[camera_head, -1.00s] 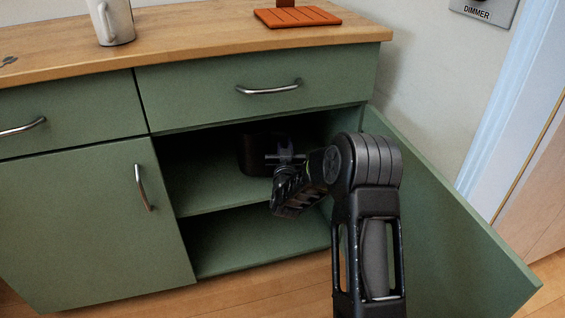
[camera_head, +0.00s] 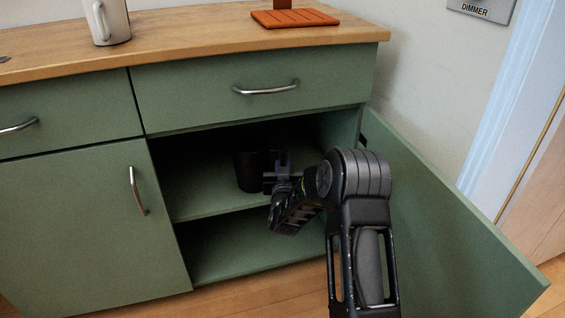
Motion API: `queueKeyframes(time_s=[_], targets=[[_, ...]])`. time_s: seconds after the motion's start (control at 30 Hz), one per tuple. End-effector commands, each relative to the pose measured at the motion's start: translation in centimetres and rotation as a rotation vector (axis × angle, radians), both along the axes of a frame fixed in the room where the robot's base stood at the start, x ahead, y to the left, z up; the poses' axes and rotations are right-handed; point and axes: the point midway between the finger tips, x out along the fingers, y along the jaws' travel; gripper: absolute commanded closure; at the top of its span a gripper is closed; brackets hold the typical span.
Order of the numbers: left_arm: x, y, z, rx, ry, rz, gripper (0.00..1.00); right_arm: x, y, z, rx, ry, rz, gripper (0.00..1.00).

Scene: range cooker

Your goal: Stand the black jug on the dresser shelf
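The black jug (camera_head: 248,170) is inside the open dresser cupboard, dark against the shadow. It looks upright, with its bottom at the upper shelf (camera_head: 195,200). My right gripper (camera_head: 270,177) reaches into the cupboard at the jug's right side. Its fingers are small and dark there, so I cannot tell whether they are shut on the jug or open beside it. The jug's right side is partly hidden by the gripper. My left gripper is not in view.
The open cupboard door (camera_head: 445,225) stands to the right of my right arm. A drawer (camera_head: 210,108) is above the opening, and a lower compartment (camera_head: 230,255) is below the shelf. A pale mug (camera_head: 110,22) and an orange slatted board (camera_head: 295,18) are on the worktop.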

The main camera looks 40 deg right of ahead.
Motion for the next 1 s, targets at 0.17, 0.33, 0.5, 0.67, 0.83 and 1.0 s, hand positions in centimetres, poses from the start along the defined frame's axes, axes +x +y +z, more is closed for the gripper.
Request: queueKeyframes(time_s=[0.17, 0.33, 0.5, 0.67, 0.83, 1.0], targets=[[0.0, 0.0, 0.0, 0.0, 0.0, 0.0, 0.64, 0.0, 0.0, -0.1, 0.0, 0.0, 0.0, 0.76], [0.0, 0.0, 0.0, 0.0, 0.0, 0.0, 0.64, 0.0, 0.0, -0.1, 0.0, 0.0, 0.0, 0.66], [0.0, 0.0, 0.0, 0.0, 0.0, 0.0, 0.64, 0.0, 0.0, -0.1, 0.0, 0.0, 0.0, 0.66], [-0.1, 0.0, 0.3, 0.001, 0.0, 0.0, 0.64, -0.2, 0.2, 0.3, 0.001, 0.002, 0.001, 0.66], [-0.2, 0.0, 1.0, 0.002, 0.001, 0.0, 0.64, -2.0, 1.5, 0.4, 0.001, 0.004, 0.002, 0.66], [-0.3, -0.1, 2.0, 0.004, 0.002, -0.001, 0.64, -4.8, 3.5, 0.5, 0.001, 0.004, 0.002, 0.66]])
